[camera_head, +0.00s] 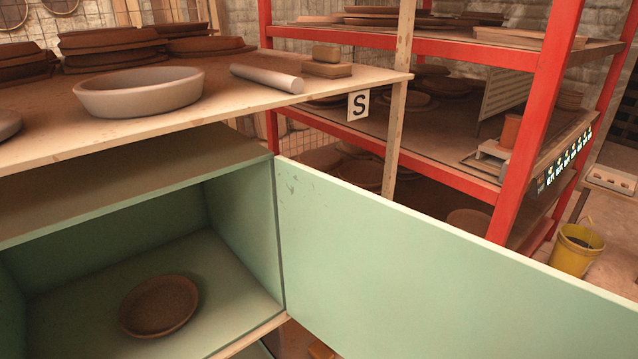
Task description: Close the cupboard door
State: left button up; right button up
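The green cupboard door (430,270) stands wide open in the head view. It is hinged at the right edge of the cupboard and reaches out to the right, past the picture's edge. The pale green cupboard (240,225) at the lower left is open at the front. A brown round dish (158,306) lies on its inside floor. Neither of my grippers shows in this view.
Above the cupboard is a wooden worktop (220,105) with a grey bowl (140,92), a pale cylinder (267,78) and stacked brown dishes (110,45). A red shelf rack (535,115) stands behind the door. A yellow bucket (575,250) is at the right.

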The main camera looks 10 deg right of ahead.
aim_at(370, 275)
jog(key=l+u, duration=0.2)
jog(key=l, duration=0.2)
jog(key=k+l+u, duration=0.25)
jog(key=l+u, duration=0.2)
jog(key=l, duration=0.3)
jog(key=k+l+u, duration=0.2)
jog(key=l, duration=0.15)
jog(key=l+u, duration=0.4)
jog(key=l, duration=0.25)
jog(key=l+u, duration=0.4)
jog(key=l, duration=0.3)
jog(key=k+l+u, duration=0.1)
jog(key=l+u, duration=0.3)
jog(key=l, duration=0.25)
